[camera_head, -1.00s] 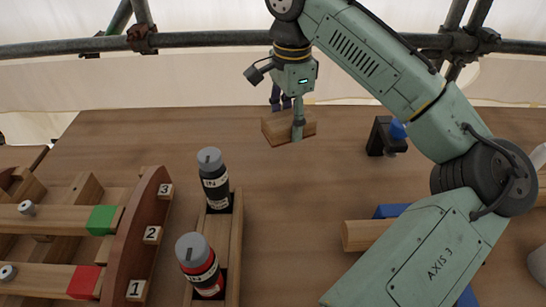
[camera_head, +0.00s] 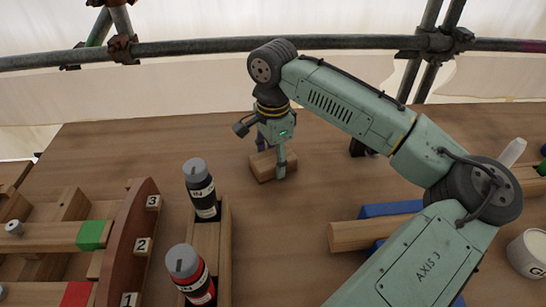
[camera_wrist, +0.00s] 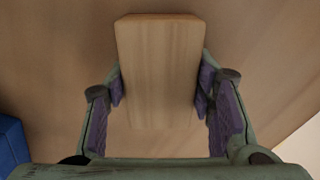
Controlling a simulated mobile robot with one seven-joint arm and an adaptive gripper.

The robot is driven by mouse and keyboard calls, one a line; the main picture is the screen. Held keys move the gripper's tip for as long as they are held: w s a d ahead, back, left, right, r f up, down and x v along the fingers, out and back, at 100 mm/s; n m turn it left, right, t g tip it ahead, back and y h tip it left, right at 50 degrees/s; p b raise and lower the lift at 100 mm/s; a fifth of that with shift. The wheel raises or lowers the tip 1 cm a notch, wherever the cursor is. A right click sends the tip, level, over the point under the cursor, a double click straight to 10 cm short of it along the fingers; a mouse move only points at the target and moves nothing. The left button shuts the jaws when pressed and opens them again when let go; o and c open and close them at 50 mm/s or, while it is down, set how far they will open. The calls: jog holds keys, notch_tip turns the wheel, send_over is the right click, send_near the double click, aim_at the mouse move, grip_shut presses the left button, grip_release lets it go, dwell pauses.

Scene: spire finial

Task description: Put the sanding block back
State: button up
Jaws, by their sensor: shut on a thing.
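The wooden block (camera_head: 264,167), plain light wood, which I take to be the sanding block, is at the back middle of the bench in the head view. My gripper (camera_head: 272,159) is shut on it from above. In the wrist view my gripper (camera_wrist: 160,88) has a purple-padded finger on each side of the block (camera_wrist: 157,60), which lies lengthwise between them. I cannot tell whether its underside touches the bench or is slightly above it.
Bench top (camera_head: 290,240) is clear in the middle. A wooden rack holds a black bottle (camera_head: 201,190) and a red-banded bottle (camera_head: 192,277). A numbered wooden frame (camera_head: 140,240) stands left.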

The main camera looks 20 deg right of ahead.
aim_at(273, 157)
jog(key=o, duration=1.1)
notch_tip(273, 157, up, 12)
jog(key=shift+r+b, duration=0.1)
jog(key=shift+b, duration=0.8)
